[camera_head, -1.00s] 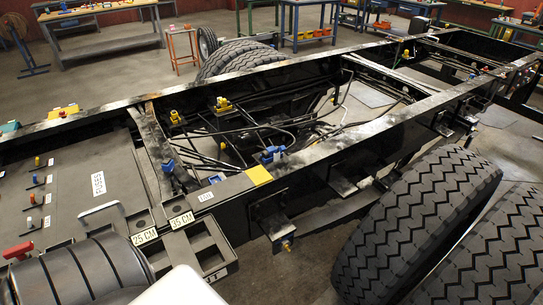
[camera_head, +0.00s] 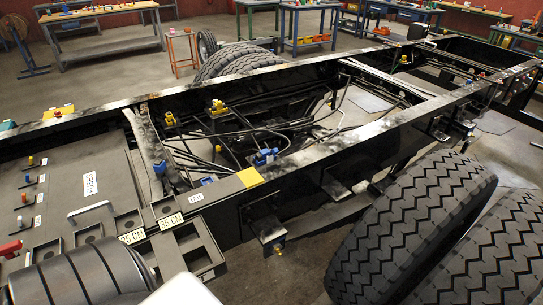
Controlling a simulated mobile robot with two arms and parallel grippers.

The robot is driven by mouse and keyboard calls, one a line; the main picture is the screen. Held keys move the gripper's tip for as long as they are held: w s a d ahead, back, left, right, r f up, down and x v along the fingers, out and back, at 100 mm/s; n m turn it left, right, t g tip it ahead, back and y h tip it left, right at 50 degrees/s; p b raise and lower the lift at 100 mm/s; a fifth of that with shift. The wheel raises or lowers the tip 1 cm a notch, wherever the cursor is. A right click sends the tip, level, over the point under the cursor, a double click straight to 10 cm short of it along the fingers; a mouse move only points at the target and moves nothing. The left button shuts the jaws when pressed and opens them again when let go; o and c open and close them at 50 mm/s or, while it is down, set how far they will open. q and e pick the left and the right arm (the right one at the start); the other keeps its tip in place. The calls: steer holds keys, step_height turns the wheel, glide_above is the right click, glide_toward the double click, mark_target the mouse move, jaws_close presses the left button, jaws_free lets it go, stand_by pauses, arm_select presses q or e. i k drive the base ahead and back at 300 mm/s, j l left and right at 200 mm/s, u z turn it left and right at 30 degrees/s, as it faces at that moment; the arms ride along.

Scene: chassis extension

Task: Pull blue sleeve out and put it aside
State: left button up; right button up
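Several blue parts show on the truck chassis, and I cannot tell for sure which is the blue sleeve. One blue fitting (camera_head: 266,157) sits by the inner side of the near rail, among dark hoses. Another blue fitting (camera_head: 160,168) is at the left, beside the crossmember. A small blue piece (camera_head: 208,181) lies low near the rail's inner edge. Neither of my grippers is in view.
The near chassis rail (camera_head: 335,145) runs diagonally across the view. Large tires (camera_head: 412,225) stand at the right. A fuse panel (camera_head: 75,195) and a holder marked 25 CM and 35 CM (camera_head: 195,240) are at the left. Workbenches (camera_head: 105,35) stand behind.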

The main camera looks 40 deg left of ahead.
mark_target(263, 154)
steer(key=i+l, duration=0.15)
steer(key=l, duration=0.15)
steer(key=i+l, duration=0.2)
steer(key=l+u, duration=0.1)
steer(key=u, duration=2.45)
